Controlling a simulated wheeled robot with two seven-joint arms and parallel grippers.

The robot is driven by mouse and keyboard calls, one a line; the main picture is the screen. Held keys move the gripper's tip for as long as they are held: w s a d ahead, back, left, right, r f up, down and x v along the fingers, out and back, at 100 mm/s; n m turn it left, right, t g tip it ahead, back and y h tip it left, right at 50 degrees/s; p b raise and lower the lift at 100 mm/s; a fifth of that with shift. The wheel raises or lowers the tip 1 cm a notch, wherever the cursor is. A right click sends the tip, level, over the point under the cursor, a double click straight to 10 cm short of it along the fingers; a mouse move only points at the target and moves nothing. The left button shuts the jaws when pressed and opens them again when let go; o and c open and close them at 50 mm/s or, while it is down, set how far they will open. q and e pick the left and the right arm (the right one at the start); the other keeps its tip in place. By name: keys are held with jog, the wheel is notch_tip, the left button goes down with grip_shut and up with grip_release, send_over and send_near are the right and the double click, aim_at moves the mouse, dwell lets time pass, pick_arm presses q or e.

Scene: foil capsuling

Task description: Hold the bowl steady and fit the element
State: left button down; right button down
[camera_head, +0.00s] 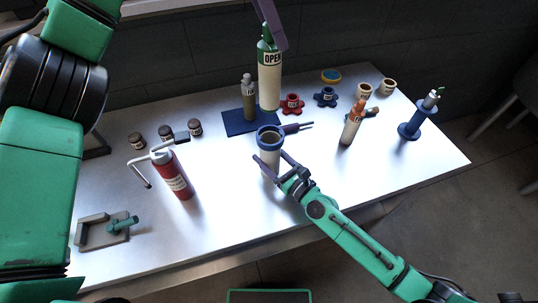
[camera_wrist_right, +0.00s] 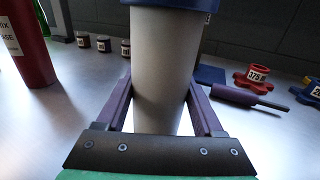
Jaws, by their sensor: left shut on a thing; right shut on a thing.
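The bowl (camera_head: 270,158) is a pale upright cup with a blue rim, near the middle of the table. My right gripper (camera_head: 286,168) is shut around its side. In the right wrist view the bowl (camera_wrist_right: 165,70) stands between the purple fingers (camera_wrist_right: 160,100). A tall cylinder (camera_head: 270,85) with a green top and a cream body labelled OPEN appears just above and behind the bowl; I take it as the element. My left gripper (camera_head: 277,38) shows as purple fingers at its top, shut on it. The cylinder looks upright and apart from the bowl's mouth.
A blue base (camera_head: 237,124) with a grey-brown bottle (camera_head: 249,100) stands behind the bowl. A purple-handled tool (camera_head: 297,127) lies close behind-right. A red extinguisher (camera_head: 176,178) stands left. Red (camera_head: 291,103) and blue (camera_head: 325,97) knobs lie behind. The front right table is clear.

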aim_at(272, 63)
dwell(0.4)
pick_arm(q)
jog(key=shift+d+f, duration=0.1)
jog(key=shift+f, duration=3.4)
notch_tip(272, 63, down, 13)
jog(key=shift+f, duration=0.2)
dwell(3.3)
